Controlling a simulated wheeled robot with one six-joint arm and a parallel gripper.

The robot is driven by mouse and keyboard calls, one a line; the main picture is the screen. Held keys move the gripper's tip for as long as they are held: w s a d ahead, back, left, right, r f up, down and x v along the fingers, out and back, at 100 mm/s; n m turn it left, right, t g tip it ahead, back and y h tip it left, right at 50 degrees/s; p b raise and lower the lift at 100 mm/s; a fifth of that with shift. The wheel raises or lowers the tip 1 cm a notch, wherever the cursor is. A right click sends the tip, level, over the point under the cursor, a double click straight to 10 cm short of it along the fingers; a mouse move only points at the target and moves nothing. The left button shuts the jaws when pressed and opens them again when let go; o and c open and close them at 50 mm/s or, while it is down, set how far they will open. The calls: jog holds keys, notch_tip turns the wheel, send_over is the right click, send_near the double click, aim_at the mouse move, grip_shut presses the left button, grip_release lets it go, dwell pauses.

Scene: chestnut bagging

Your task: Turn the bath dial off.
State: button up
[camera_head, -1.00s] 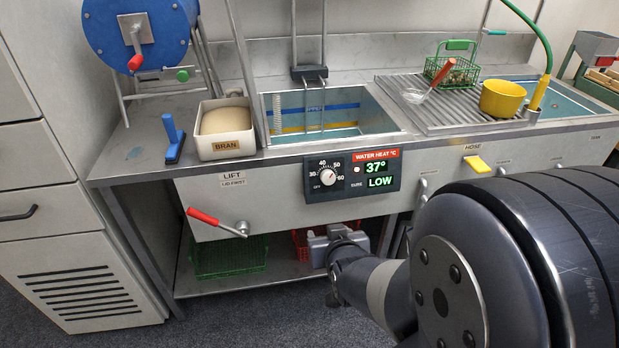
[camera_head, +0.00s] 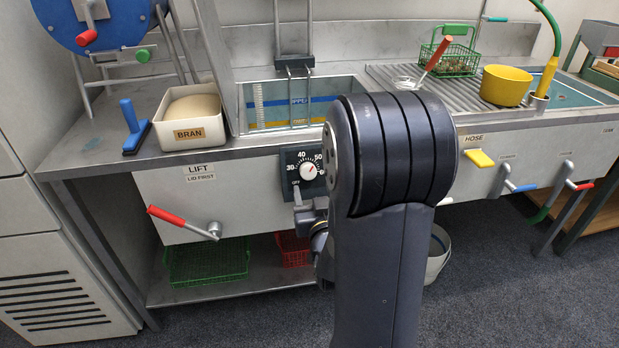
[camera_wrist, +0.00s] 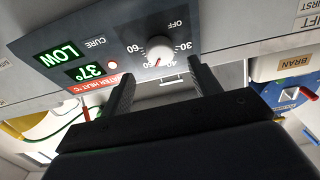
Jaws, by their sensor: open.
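The bath dial (camera_head: 309,171) is a round white knob on a dark control panel (camera_head: 290,157) at the front of the sink unit. The wrist view shows the dial (camera_wrist: 158,48) upside down, with its red mark between 40 and 50, away from OFF. In the head view my gripper (camera_head: 300,200) is just below the dial, partly hidden by my arm, which also covers the display.
A red-handled lift lever (camera_head: 182,222) sticks out left of the panel. A bran box (camera_head: 190,140) and the sink basin (camera_head: 262,113) are above. Green (camera_head: 207,262) and red baskets (camera_head: 292,249) stand on the shelf below. A yellow hose handle (camera_head: 480,158) is at right.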

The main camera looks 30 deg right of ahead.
aim_at(309, 174)
jog(key=x, duration=0.6)
jog(key=c, duration=1)
